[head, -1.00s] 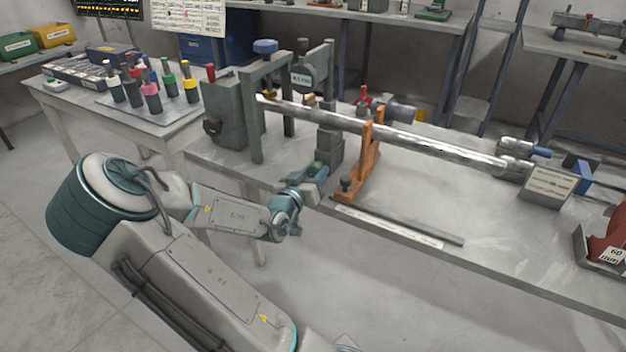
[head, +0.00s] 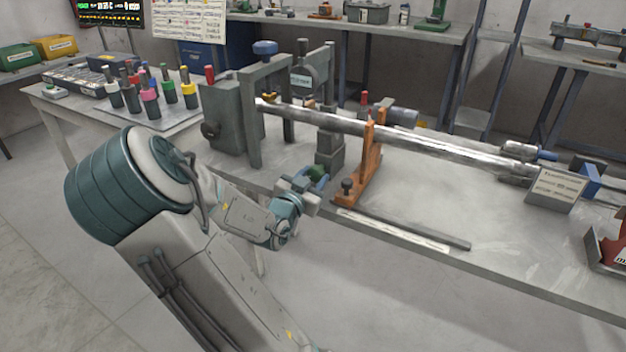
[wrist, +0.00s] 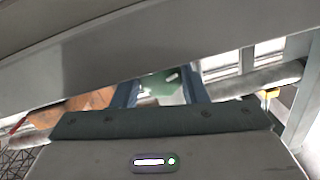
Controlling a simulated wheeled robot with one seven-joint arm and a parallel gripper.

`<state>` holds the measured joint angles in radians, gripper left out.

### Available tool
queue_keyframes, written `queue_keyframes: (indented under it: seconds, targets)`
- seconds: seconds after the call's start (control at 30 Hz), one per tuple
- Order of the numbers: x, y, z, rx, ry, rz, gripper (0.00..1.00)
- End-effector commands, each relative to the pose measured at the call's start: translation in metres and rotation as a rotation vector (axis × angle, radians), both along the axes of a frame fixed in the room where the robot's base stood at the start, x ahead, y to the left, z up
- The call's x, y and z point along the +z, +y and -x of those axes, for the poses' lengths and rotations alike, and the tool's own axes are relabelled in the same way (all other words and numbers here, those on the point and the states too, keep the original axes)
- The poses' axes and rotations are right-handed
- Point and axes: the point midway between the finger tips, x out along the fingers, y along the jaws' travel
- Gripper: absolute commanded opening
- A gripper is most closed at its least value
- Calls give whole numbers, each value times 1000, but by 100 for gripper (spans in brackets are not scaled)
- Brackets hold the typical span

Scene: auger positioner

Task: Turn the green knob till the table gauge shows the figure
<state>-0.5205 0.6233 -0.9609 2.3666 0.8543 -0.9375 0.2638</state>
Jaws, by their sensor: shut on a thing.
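The green knob (head: 316,174) sits low at the front of a dark grey post on the steel bench. My gripper (head: 313,180) is at the knob, with its fingers around it. In the wrist view the green knob (wrist: 162,86) shows between my two blue fingers (wrist: 160,94), which are shut on it. A small gauge with a pale display (head: 302,80) is at the upper part of the machine. Its figure is too small to read.
A long shiny shaft (head: 430,146) runs across the bench, past an orange bracket (head: 366,170) right of my gripper. A grey bar (head: 405,229) lies along the front edge. A sign plate (head: 557,188) stands to the right.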

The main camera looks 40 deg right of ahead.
Motion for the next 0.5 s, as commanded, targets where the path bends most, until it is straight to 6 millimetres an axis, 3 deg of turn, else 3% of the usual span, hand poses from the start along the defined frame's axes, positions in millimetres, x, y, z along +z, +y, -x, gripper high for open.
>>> queue_keyframes:
  seconds: [0.3, 0.33, 0.4, 0.5]
  targets:
    - [-2, 1, 0, 3, 4, -4, 17]
    - [-2, 1, 0, 3, 4, -4, 45]
    - [-2, 1, 0, 3, 4, -3, 61]
    - [-1, 1, 0, 2, 3, -3, 61]
